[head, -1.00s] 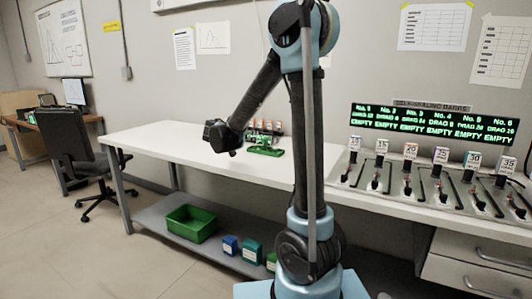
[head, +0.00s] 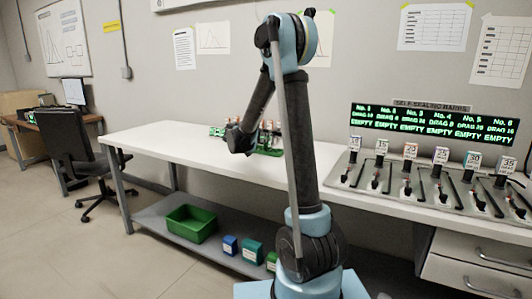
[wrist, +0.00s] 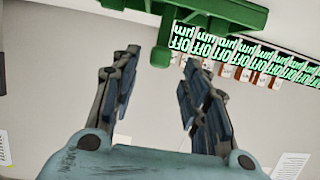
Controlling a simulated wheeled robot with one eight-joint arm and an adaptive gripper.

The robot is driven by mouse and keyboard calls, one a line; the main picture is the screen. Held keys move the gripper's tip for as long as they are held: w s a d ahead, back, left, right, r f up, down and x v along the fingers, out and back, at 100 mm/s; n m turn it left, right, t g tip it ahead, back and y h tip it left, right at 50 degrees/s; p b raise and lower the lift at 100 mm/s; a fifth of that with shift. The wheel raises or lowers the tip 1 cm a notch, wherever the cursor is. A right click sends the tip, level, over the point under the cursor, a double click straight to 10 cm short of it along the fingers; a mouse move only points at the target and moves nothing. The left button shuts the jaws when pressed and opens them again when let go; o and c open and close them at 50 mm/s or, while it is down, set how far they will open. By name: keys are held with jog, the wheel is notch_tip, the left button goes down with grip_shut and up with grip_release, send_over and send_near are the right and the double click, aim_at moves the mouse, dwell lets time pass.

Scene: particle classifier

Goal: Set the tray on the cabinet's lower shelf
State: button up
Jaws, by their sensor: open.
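A green tray (head: 268,152) stands on the white bench top with small labelled containers at it, partly hidden by my arm. In the wrist view the green tray (wrist: 222,10) crosses the top, and a stub hangs from it between my fingertips. My gripper (wrist: 160,72) is open, with its two fingers apart on either side of that stub; I cannot tell whether they touch it. In the head view my gripper (head: 238,142) is dark and sits just left of the tray.
Below the bench, a grey shelf (head: 160,222) holds a green bin (head: 190,224) and small blue and green boxes (head: 252,250). A panel of sliders (head: 440,180) and drawers (head: 475,262) are at right. An office chair (head: 75,160) stands left. The bench's left part is clear.

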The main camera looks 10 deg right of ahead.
aim_at(266, 145)
jog(key=shift+f+x, duration=0.2)
jog(key=shift+x, duration=2.15)
jog(key=shift+s+d, duration=0.1)
jog(key=shift+s, duration=0.05)
grip_shut()
